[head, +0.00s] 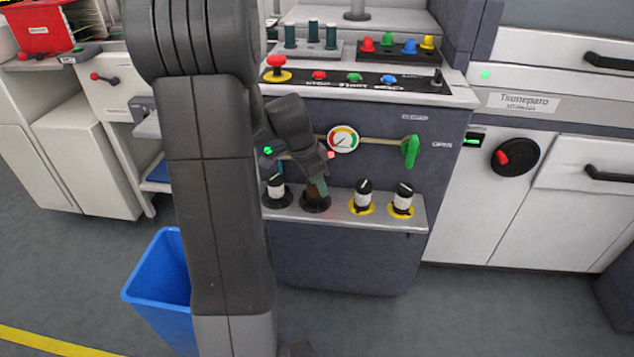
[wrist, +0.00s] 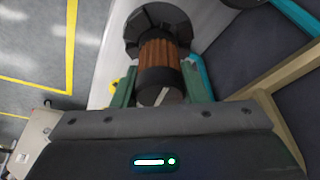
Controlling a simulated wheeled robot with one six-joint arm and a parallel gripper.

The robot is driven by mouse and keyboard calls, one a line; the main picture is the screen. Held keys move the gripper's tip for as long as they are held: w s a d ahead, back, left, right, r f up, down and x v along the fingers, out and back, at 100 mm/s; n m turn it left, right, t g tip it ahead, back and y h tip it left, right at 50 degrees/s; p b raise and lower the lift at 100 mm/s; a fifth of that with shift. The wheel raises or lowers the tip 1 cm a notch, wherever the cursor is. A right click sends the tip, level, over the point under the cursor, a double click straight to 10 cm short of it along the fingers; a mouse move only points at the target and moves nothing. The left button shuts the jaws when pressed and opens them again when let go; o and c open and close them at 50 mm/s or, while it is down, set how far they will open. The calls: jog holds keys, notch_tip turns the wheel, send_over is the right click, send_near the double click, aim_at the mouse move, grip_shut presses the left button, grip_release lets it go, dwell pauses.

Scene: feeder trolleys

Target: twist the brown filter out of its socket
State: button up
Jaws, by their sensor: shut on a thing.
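The brown filter (wrist: 160,62) is a ribbed brown cylinder with a dark end cap. In the wrist view it sits between the two green fingers of my gripper (wrist: 160,88), which is shut on it. Its far end meets a dark notched round socket (wrist: 155,20). In the head view my gripper (head: 318,190) reaches down to the shelf, and a little brown of the filter shows above the dark socket (head: 315,204). Most of the filter is hidden there by my gripper. I cannot tell how far it is turned.
On the same shelf (head: 350,217) stand black-and-white filters: one close on the left (head: 275,187), two on the right (head: 363,193), (head: 403,197) with yellow rings. A gauge (head: 343,139) and a green valve handle (head: 410,151) are above. A blue bin (head: 160,285) stands on the floor.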

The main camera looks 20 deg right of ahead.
jog(key=shift+r+p, duration=1.45)
jog(key=shift+r, duration=0.9)
